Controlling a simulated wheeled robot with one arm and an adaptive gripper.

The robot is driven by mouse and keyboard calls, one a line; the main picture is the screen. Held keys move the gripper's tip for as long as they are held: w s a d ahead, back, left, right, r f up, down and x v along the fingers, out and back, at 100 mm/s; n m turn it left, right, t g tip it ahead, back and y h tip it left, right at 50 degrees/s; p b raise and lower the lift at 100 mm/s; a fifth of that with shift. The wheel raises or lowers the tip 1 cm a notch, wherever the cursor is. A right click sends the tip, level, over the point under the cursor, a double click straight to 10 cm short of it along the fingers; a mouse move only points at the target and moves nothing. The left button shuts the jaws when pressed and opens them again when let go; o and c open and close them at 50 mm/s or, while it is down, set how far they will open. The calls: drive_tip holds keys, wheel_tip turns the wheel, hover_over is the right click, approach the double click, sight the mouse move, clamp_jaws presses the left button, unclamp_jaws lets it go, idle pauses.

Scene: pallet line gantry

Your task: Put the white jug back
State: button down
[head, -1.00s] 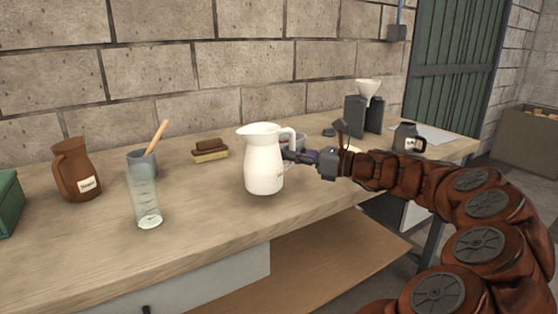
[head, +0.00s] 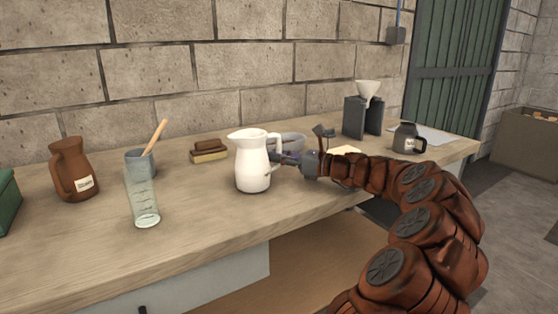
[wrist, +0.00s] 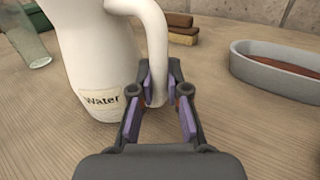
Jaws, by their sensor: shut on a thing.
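The white jug (head: 252,162) stands upright at the middle of the wooden bench, or just above it; I cannot tell whether its base touches. In the wrist view the jug (wrist: 85,50) carries a label reading "Water". My gripper (head: 284,158) comes from the right and is shut on the jug's handle. In the wrist view the purple-padded fingers of my gripper (wrist: 159,97) sit on both sides of the lower end of the handle.
A clear measuring cylinder (head: 143,205), a grey mug (head: 139,163) and a brown jug (head: 72,170) stand to the left. Stacked brushes or blocks (head: 209,152) lie behind. A grey oval dish (wrist: 285,70) is close on the right. A dark pot (head: 407,139) stands farther right.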

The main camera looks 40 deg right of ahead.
idle(0.3)
drive_tip(key=c, duration=1.2)
unclamp_jaws()
drive_tip(key=shift+f, duration=0.15)
drive_tip(key=shift+o, duration=0.2)
drive_tip(key=shift+s, duration=0.1)
drive_tip(key=p+v, duration=0.1)
drive_tip(key=v, duration=1)
drive_tip(key=shift+s+d, duration=0.15)
drive_tip(key=shift+s, duration=0.25)
